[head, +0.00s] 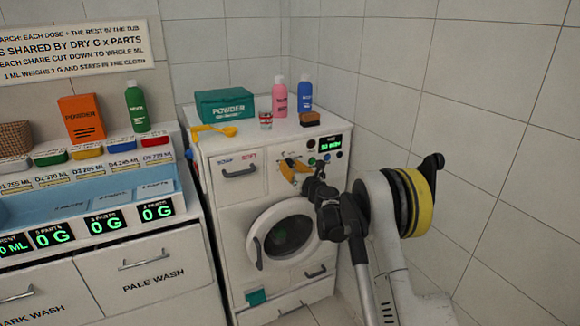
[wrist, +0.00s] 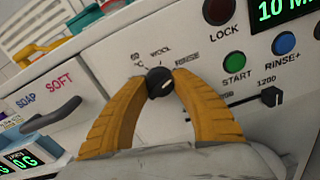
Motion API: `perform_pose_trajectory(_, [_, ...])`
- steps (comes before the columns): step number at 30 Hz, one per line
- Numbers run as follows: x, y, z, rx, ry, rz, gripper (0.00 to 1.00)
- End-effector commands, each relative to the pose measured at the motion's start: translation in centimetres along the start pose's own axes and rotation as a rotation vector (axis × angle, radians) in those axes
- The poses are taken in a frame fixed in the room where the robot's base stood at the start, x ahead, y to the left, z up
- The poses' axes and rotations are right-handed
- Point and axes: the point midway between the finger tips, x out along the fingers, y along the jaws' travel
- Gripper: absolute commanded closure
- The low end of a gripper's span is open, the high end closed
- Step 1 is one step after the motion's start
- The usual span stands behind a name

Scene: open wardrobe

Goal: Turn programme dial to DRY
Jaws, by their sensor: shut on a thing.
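The programme dial (wrist: 158,82) is a small round black knob with a pale pointer mark, on the white washing machine's (head: 225,190) front panel. In the wrist view the mark points right, below the printed word RINSE. The labels 60 °C and WOOL show above the dial; no DRY label is readable, and the area below is hidden by my gripper. My gripper (wrist: 158,86) is shut on the dial, with one orange finger on each side of it. In the head view my gripper (head: 294,168) is at the upper panel, where the dial is too small to make out.
Right of the dial are a red LOCK button (wrist: 219,10), a green START button (wrist: 238,44), a blue RINSE+ button (wrist: 284,43) and a black slider (wrist: 271,97). The drawer handle (head: 240,172) is to the left.

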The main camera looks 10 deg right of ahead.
Motion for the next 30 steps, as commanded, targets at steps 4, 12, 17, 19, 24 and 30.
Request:
perform_pose_trajectory(4, [0.02,0.01,0.04,0.138,0.000,0.000,0.99])
perform_pose_trajectory(12, [0.02,0.01,0.04,0.395,0.000,0.000,0.99])
perform_pose_trajectory(17, [0.02,0.01,0.04,0.546,0.000,0.000,0.99])
perform_pose_trajectory(19, [0.02,0.00,0.04,0.610,0.000,0.000,0.99])
perform_pose_trajectory(24, [0.02,0.00,0.04,0.754,0.000,0.000,0.99])
perform_pose_trajectory(30, [0.02,0.00,0.04,0.887,0.000,0.000,0.99])
